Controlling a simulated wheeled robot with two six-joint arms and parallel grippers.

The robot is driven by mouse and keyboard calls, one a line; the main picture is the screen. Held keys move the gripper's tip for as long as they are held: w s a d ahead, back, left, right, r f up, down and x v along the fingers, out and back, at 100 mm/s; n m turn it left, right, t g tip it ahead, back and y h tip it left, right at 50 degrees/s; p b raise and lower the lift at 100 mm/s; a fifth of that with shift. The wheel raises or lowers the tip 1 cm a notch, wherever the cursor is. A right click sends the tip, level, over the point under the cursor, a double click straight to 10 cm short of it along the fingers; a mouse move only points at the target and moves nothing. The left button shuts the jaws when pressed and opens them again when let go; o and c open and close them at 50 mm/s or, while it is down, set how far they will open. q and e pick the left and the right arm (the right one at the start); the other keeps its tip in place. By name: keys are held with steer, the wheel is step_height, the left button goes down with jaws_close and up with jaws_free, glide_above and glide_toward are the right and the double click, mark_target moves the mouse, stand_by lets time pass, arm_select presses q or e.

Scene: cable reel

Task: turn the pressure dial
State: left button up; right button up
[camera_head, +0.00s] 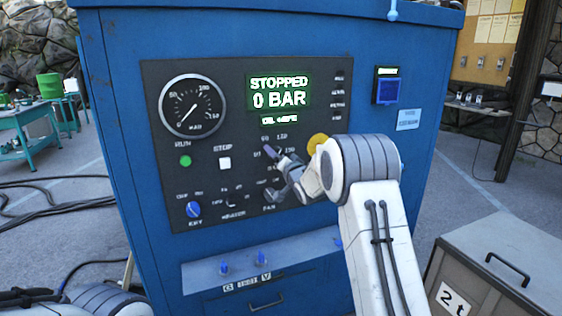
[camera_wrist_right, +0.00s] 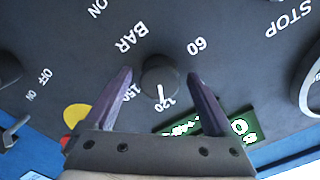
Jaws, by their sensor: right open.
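The pressure dial (camera_wrist_right: 160,78) is a round black knob in the right wrist view, with a white pointer line at 120. The numbers 60, 120 and 150 and the word BAR are printed around it. My right gripper (camera_wrist_right: 160,74) is open, with one finger on each side of the dial; I see gaps between fingers and knob. In the head view my right gripper (camera_head: 273,171) is at the panel and mostly hides the dial. The panel display (camera_head: 279,92) reads STOPPED, 0 BAR. My left gripper is out of view.
The black panel (camera_head: 225,75) on the blue cabinet (camera_head: 120,130) also carries a round gauge (camera_head: 192,105), a green button (camera_head: 185,161), a white button (camera_head: 224,163) and a blue knob (camera_head: 193,209). A yellow round part (camera_head: 317,143) shows beside my right wrist. A grey box (camera_head: 500,260) stands at right.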

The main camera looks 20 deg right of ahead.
steer(key=s+b, duration=0.2)
steer(key=s, duration=0.8)
steer(key=shift+d+b, duration=0.2)
steer(key=shift+b, duration=0.15)
steer(key=shift+s, duration=0.1)
steer(key=s+a+f+n+g+y+p, duration=0.1)
steer(key=s+a+f+n+g, duration=0.25)
steer(key=s+a, duration=0.5)
steer(key=s+a+f+n+g, duration=0.3)
steer(key=s+a+f+g, duration=0.15)
steer(key=a, duration=0.65)
steer(key=s+a+f+n+g, duration=0.1)
steer(key=s+n+g, duration=0.2)
steer(key=s, duration=0.7)
steer(key=s+a+f+n+g+p, duration=0.1)
steer(key=s+f+n+g, duration=0.1)
steer(key=s, duration=0.9)
steer(key=s+a+f+n+g, duration=0.2)
steer(key=s+n+g, duration=0.2)
steer(key=s, duration=0.7)
steer(key=shift+g+h, duration=0.3)
steer(key=shift+g, duration=0.2)
steer(key=shift+w, duration=0.1)
